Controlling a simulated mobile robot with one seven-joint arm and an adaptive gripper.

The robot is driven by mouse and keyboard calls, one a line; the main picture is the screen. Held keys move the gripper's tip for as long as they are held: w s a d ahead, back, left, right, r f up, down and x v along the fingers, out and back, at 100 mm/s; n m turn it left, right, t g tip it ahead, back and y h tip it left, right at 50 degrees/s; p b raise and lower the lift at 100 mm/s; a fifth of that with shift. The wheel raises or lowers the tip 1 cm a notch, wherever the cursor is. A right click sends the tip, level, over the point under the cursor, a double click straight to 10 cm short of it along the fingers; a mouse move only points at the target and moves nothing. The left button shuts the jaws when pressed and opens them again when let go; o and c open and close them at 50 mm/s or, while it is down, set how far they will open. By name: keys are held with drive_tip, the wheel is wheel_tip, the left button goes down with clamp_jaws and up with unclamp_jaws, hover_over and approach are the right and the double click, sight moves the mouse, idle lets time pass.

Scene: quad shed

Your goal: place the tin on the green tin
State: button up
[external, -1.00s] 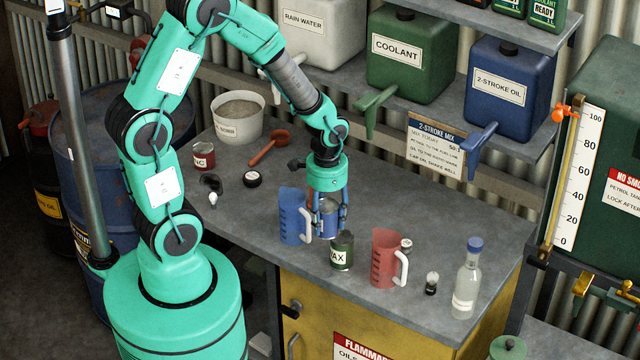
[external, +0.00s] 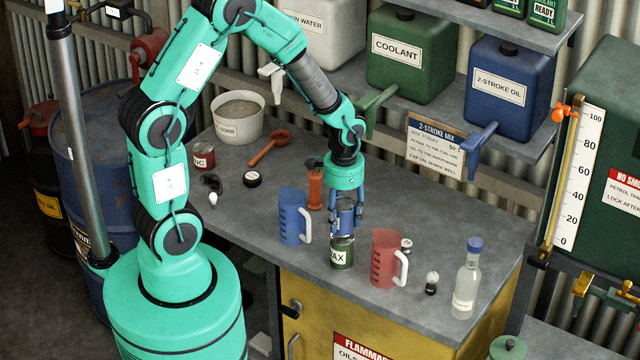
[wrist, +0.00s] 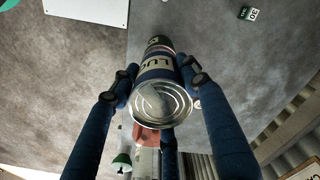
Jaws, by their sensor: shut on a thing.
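My gripper (external: 346,222) is shut on a blue tin (external: 345,207) and holds it upright. In the wrist view the blue tin (wrist: 158,80) shows its bare metal lid and a pale label between my fingers (wrist: 157,85). The green tin (external: 342,256), with a white WAX label, stands on the bench directly below the blue tin in the external view. Part of the green tin (wrist: 158,43) also shows beyond the blue tin in the wrist view. I cannot tell whether the two tins touch.
A blue jug (external: 292,218) stands left of the tins and a red jug (external: 384,260) close on the right. A red-orange object (external: 315,190) is behind my gripper. A clear bottle (external: 467,282) stands farther right. The bench front edge is close to the green tin.

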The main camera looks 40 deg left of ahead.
drive_tip(key=shift+f, duration=1)
drive_tip(key=shift+f, duration=0.2)
drive_tip(key=o, duration=1.3)
drive_tip(key=shift+o, duration=0.2)
drive_tip(key=shift+r, duration=0.15)
wheel_tip(320, 180, up, 12)
drive_tip(key=shift+r, duration=0.1)
